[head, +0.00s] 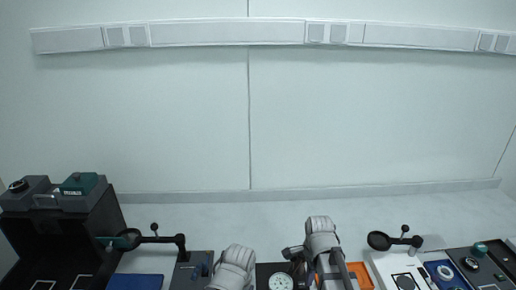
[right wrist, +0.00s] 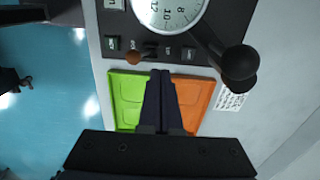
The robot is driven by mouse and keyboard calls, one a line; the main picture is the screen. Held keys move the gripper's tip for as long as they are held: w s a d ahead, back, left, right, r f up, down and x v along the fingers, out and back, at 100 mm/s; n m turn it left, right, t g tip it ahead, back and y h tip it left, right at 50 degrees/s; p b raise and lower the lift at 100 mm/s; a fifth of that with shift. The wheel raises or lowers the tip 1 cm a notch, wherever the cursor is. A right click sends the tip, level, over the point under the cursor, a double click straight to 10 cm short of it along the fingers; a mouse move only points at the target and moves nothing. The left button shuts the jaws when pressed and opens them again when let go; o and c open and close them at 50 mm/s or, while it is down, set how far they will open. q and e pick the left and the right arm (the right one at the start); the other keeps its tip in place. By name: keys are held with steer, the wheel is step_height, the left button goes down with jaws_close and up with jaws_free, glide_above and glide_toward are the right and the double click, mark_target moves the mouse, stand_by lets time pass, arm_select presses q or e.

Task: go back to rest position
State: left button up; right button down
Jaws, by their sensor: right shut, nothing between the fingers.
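My right gripper (right wrist: 161,76) is shut and empty in the right wrist view. Its two dark fingers lie together in front of the line between a green tray (right wrist: 126,90) and an orange tray (right wrist: 205,92). In the head view, my right arm reaches in at the bottom centre, beside the orange tray (head: 361,271). A light link of my left arm shows at the bottom edge, left of the centre. My left gripper is not visible.
A dark panel with a round white dial (head: 281,281) stands between my arms. A black cabinet (head: 64,225) is at the left. A blue mat (head: 135,282) and black-armed stands (head: 395,241) line the front. The bench's back strip (head: 230,211) is clear.

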steer(key=s+n, duration=0.1)
steer(key=n, duration=0.2)
steer(key=s+n, duration=0.1)
steer(key=n, duration=0.6)
steer(key=shift+s+d, duration=0.1)
steer(key=shift+s, duration=0.3)
steer(key=n, duration=0.1)
steer(key=s+n, duration=0.1)
steer(key=n, duration=0.1)
steer(key=shift+n, duration=0.3)
steer(key=n, duration=0.2)
steer(key=s+n, duration=0.1)
steer(key=n, duration=0.1)
steer(key=shift+t, duration=0.3)
steer(key=s+a+n+g+h, duration=0.1)
steer(key=s+a+n, duration=0.2)
steer(key=a, duration=0.8)
steer(key=s, duration=0.2)
steer(key=shift+s+n, duration=0.3)
steer(key=shift+n, duration=0.1)
